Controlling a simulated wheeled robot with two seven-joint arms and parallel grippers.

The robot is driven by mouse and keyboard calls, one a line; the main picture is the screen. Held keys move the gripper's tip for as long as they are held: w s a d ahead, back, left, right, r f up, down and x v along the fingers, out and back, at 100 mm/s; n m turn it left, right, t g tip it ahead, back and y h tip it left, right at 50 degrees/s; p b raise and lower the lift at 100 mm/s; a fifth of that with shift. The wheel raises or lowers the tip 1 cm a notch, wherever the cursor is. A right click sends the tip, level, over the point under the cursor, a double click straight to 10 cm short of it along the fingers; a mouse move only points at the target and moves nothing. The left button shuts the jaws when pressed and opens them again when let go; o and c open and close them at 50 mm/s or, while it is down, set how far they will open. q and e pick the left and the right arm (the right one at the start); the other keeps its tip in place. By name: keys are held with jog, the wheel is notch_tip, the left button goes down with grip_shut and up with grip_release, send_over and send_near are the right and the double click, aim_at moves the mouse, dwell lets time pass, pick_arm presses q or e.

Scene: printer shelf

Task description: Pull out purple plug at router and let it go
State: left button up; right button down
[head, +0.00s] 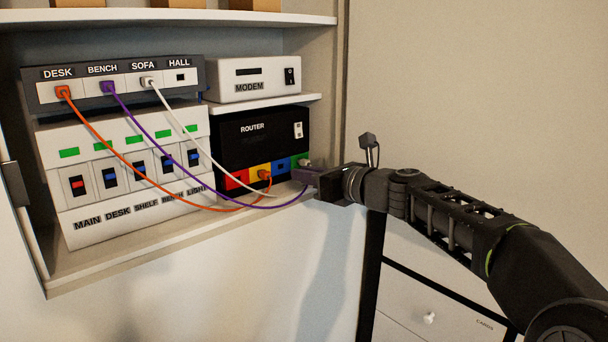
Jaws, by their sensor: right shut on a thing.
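The black router (250,138) stands on the lower right of the shelf, with red, yellow, blue and green ports along its front. The purple cable (178,158) runs from a purple plug (108,87) under BENCH down to my right gripper (306,179). My right gripper is shut at the router's lower right corner, on the router end of the purple cable. The purple plug there is mostly hidden by the fingers. The blue port (282,166) shows no plug in it. My left gripper is not in view.
An orange plug (265,175) sits in the yellow port. A pale plug (304,163) sits at the green port, close to my right gripper. The white cable (196,131) and orange cable cross in front of the switch panel (122,135). The modem (250,85) stands above. Drawers (425,290) stand below right.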

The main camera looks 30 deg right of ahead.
aim_at(295, 205)
jog(key=shift+s+a, duration=0.1)
jog(key=shift+a, duration=0.05)
